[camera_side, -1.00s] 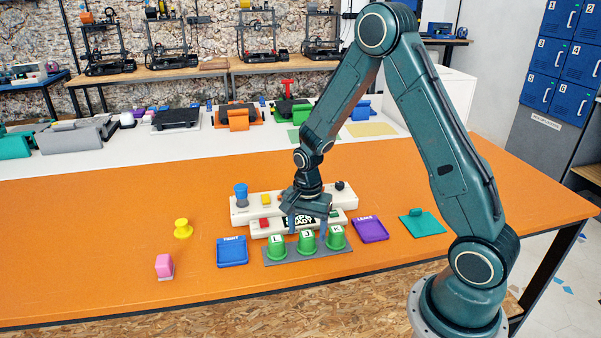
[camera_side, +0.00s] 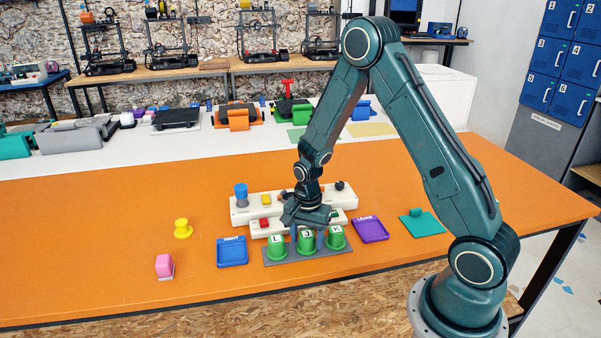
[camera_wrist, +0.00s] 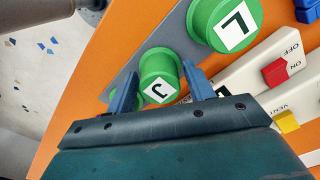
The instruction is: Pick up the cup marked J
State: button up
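The cup marked J (camera_side: 306,246) is green with a white label and stands in the middle of a row on a grey rack (camera_side: 306,258). In the wrist view the same J cup (camera_wrist: 158,62) sits between my two blue fingers. My gripper (camera_side: 307,234) is low over the row, pointing down. In the wrist view my gripper (camera_wrist: 159,72) is open, one finger on each side of the J cup, with a narrow gap to it. The cup marked L (camera_side: 277,249) is on the left; another green cup (camera_side: 336,239) is on the right, mostly hidden by a finger in the wrist view.
A blue tray (camera_side: 232,252) lies left of the rack and a purple tray (camera_side: 370,229) right of it. White panels with buttons (camera_side: 255,231) stand just behind the row. A yellow piece (camera_side: 183,229) and a pink block (camera_side: 165,266) are at left, with bare orange table around.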

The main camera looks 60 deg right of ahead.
aim_at(307, 234)
jog(key=c, duration=0.7)
jog(key=shift+r, duration=0.15)
notch_tip(307, 234, up, 20)
dwell(0.5)
dwell(0.4)
